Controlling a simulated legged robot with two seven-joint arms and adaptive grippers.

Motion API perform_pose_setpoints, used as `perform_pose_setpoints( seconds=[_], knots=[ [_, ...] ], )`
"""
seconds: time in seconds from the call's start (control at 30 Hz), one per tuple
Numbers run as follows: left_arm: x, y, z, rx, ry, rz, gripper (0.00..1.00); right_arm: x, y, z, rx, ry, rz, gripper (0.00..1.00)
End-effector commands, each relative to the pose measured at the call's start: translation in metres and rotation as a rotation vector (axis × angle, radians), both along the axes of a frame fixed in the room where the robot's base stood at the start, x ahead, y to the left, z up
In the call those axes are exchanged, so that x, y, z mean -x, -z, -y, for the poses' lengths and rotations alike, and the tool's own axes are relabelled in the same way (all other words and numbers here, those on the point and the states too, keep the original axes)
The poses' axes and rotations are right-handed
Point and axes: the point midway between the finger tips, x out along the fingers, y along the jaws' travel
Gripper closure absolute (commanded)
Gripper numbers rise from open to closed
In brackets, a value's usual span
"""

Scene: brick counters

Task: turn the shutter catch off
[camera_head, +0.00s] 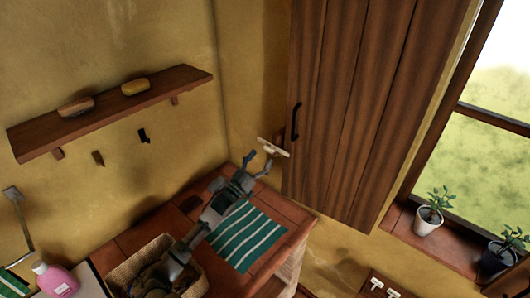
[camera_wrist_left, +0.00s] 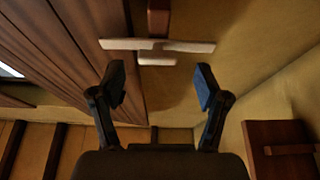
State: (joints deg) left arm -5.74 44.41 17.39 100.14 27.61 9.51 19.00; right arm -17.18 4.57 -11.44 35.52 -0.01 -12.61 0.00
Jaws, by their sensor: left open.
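The shutter catch is a pale flat bar (camera_head: 272,147) on the wall beside the wooden shutter's lower left edge. In the left wrist view the catch (camera_wrist_left: 185,46) lies crosswise ahead of the fingertips, with a shorter pale piece and a brown block at its middle. The plank shutter (camera_head: 345,100) has a black handle (camera_head: 296,121) close to the catch. My left gripper (camera_head: 260,164) is open, with its fingers pointing at the catch. In the left wrist view the gripper (camera_wrist_left: 160,82) is empty, and the catch appears just beyond its fingertips; contact cannot be told. My right gripper is not in view.
A brick counter (camera_head: 290,225) with a green striped cloth (camera_head: 243,237) lies below my left arm. A wicker basket (camera_head: 118,274) and a pink bottle (camera_head: 57,281) stand lower left. A wall shelf (camera_head: 105,107) holds two loaf-like items. Potted plants (camera_head: 428,221) stand on the right sill.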

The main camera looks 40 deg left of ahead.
Motion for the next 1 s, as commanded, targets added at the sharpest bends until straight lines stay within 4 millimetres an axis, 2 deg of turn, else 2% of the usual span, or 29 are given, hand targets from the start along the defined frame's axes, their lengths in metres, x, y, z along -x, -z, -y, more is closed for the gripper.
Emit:
perform_pose_setpoints(
  seconds=[0.1, 0.2, 0.57, 0.87, 1.0],
  knots=[
    [-0.016, -0.008, 0.000, 0.000, 0.000, 0.001, 0.25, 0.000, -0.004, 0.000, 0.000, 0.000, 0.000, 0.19],
    [-0.024, -0.011, 0.000, -0.001, 0.001, 0.000, 0.25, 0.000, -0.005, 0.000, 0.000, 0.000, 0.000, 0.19],
    [-0.028, -0.012, 0.000, -0.001, 0.001, -0.001, 0.25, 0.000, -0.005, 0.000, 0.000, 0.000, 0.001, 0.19],
    [-0.028, -0.011, -0.001, -0.001, 0.000, -0.001, 1.00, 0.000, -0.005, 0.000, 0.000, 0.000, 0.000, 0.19],
    [-0.028, -0.011, -0.001, -0.002, -0.001, -0.001, 1.00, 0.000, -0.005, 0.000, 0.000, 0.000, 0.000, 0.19]
  ],
)
